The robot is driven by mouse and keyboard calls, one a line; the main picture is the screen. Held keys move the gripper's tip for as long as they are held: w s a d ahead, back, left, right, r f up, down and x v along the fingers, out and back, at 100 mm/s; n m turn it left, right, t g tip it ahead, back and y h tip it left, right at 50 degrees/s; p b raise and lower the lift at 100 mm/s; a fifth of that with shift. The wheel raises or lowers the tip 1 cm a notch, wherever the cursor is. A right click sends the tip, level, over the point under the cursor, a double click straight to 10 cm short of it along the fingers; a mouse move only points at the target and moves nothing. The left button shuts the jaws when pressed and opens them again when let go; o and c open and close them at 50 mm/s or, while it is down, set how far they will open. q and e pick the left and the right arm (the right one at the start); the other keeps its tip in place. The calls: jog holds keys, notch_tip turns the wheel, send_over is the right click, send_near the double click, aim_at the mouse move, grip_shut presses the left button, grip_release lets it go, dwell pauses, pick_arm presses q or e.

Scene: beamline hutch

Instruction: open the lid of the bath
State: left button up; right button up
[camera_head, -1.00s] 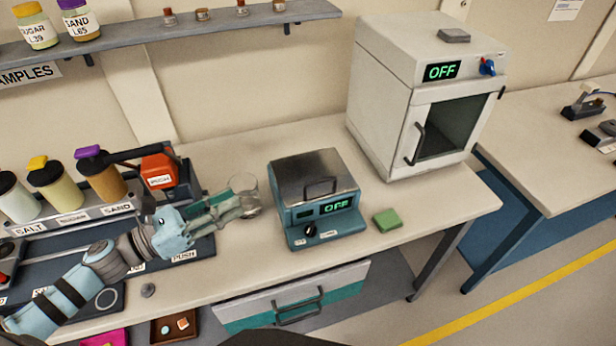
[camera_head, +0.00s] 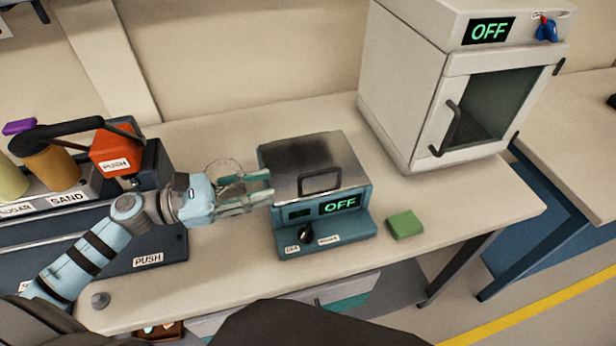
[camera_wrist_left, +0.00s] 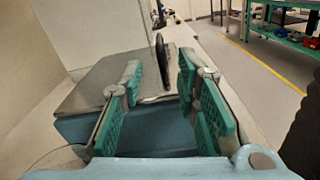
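The bath (camera_head: 330,226) is a teal box on the bench with a shut grey metal lid (camera_head: 300,158) and a green OFF display. A dark handle (camera_head: 321,181) stands on the lid's front part. My left gripper (camera_head: 270,187) is at the bath's left side, fingers pointing right towards the handle. In the left wrist view the gripper (camera_wrist_left: 160,100) is open and empty, with the lid (camera_wrist_left: 140,68) beyond and between its fingers. The handle (camera_wrist_left: 162,58) is ahead of the fingertips, apart from them. My right gripper is not in view.
A clear glass beaker (camera_head: 222,170) stands just behind my left gripper. A green block (camera_head: 404,224) lies right of the bath. A white oven (camera_head: 420,100) stands at the back right. A red PUSH dispenser (camera_head: 117,148) is at the left.

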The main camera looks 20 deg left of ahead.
aim_at(300, 178)
pick_arm(q)
jog(key=p+x, duration=0.2)
jog(key=x, duration=0.7)
jog(key=shift+w+d+r, duration=0.15)
jog(key=shift+w+d, duration=0.05)
jog(key=shift+d, duration=0.1)
grip_shut()
